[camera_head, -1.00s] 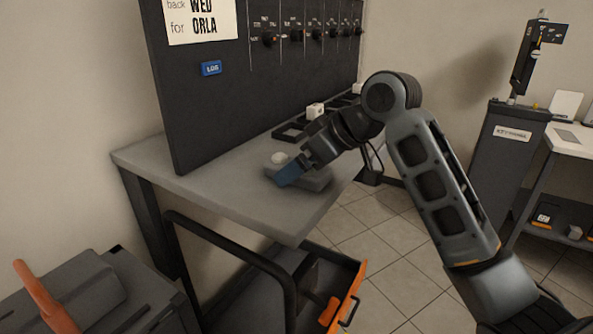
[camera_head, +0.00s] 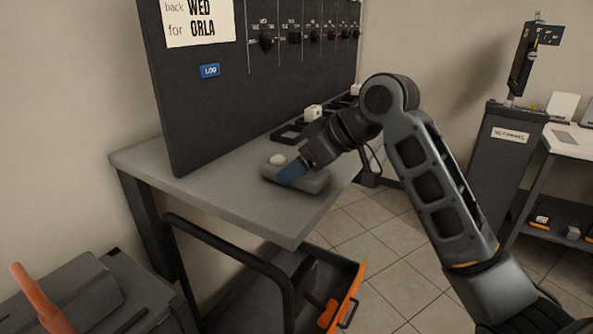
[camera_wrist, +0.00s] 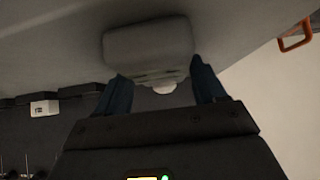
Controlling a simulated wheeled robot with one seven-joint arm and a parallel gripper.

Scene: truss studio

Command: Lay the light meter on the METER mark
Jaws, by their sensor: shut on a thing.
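The light meter (camera_head: 312,184) is a grey rounded block with a white dome at its left end, over the grey bench top near its front right edge. My gripper (camera_head: 289,173), with blue fingers, is shut on it near the dome end. The wrist view shows the meter's grey body (camera_wrist: 148,48) beyond the fingertips of my gripper (camera_wrist: 160,82), with the white dome between them. I cannot tell whether the meter touches the bench. I cannot make out the METER mark in either view.
The bench top (camera_head: 215,185) is clear left of the meter. A dark panel (camera_head: 240,95) with knobs stands along its back. An orange-edged drawer (camera_head: 345,295) stands open below.

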